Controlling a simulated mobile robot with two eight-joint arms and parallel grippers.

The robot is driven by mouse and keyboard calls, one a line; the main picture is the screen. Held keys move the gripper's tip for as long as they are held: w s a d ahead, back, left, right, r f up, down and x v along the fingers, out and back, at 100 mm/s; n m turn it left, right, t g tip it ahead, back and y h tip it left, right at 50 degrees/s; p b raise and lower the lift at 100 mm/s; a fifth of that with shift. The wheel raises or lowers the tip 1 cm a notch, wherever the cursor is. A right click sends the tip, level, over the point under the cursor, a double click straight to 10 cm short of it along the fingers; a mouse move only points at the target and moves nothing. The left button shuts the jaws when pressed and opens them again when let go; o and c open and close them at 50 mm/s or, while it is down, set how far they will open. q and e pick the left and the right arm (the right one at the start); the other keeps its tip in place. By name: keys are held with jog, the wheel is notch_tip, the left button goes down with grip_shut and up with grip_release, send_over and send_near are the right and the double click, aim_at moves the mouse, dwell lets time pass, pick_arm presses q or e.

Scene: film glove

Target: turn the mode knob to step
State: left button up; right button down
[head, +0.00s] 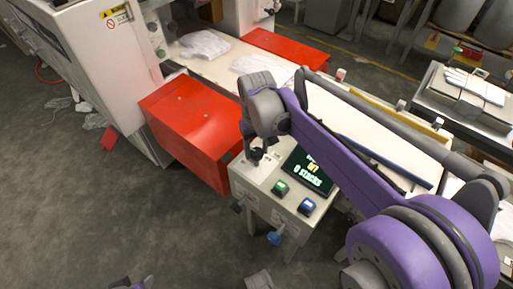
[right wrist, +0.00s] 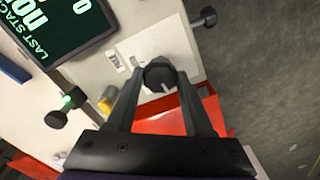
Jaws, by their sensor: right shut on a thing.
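The mode knob (right wrist: 160,76) is a round black dial with a pale pointer line, on a white plate of the control panel (right wrist: 150,40). In the right wrist view my right gripper (right wrist: 160,80) has its two dark fingers on either side of the knob, shut on it. The printed labels beside the knob are too small to read. In the head view my right gripper (head: 257,154) is at the panel's far left corner, and its arm hides the knob.
The panel has a dark screen (head: 308,172), a green button (head: 280,188) and a blue button (head: 306,207). Black knobs (right wrist: 207,17) (right wrist: 56,118) stick out near the fingers. A red box (head: 190,120) stands left of the panel. Grey floor (head: 90,190) is open at left.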

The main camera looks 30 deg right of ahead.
aim_at(257, 151)
jog(key=m+p, duration=0.2)
jog(key=m, duration=0.3)
jog(key=shift+r+m, duration=0.1)
jog(key=shift+m, duration=0.2)
jog(key=m+p, duration=0.1)
jog(key=m, duration=0.4)
jog(key=shift+m, duration=0.4)
jog(key=shift+c, duration=1.4)
grip_release()
notch_tip(257, 151, up, 11)
jog(key=p, duration=0.1)
jog(key=shift+p, duration=0.4)
jog(key=shift+s, duration=0.1)
